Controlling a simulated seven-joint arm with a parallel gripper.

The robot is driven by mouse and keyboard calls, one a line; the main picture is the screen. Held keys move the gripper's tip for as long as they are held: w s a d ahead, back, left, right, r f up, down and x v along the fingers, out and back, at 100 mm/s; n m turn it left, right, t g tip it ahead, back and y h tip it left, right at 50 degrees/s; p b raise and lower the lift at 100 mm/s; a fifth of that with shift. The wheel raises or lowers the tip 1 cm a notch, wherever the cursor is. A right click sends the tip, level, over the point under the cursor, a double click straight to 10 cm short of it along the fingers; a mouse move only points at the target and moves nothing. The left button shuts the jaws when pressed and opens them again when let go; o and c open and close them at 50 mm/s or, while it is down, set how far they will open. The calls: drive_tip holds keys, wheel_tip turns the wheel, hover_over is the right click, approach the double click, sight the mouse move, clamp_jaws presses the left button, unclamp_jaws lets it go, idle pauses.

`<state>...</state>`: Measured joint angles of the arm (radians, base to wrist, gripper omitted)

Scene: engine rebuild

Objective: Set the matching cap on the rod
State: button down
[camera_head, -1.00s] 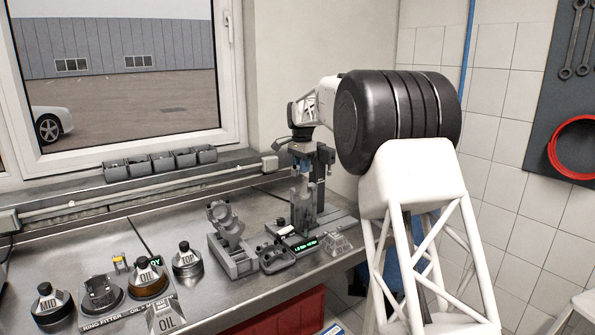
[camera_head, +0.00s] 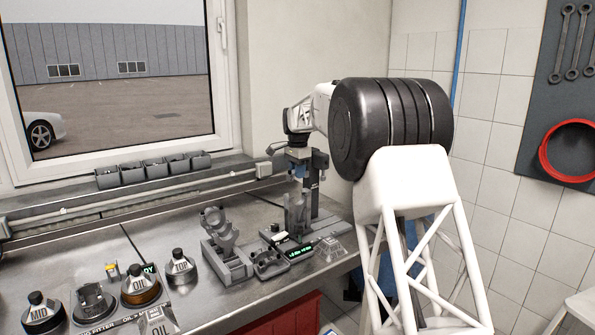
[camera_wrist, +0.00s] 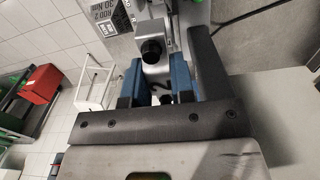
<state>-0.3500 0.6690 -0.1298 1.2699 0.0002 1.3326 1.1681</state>
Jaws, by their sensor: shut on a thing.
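My gripper (camera_head: 299,172) is above the stand at the right end of the bench, its blue fingers pointing down. In the wrist view my gripper (camera_wrist: 161,74) has its fingers close together on a small part. The part is mostly hidden, so I cannot tell whether it is the matching cap. A grey piece with round openings, which looks like the rod (camera_head: 213,221), leans in a grey holder (camera_head: 232,272) left of the stand. A grey tray with small parts (camera_head: 270,264) sits between the holder and a green-lit display (camera_head: 294,251).
A dark upright column (camera_head: 313,190) stands close behind my gripper.

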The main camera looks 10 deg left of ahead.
drive_tip(key=shift+f, duration=2.05)
drive_tip(key=shift+f, duration=1.3)
idle(2.2)
drive_tip(key=shift+c, duration=2.4)
unclamp_jaws()
drive_tip(key=shift+r, duration=0.1)
drive_tip(key=shift+r, duration=3)
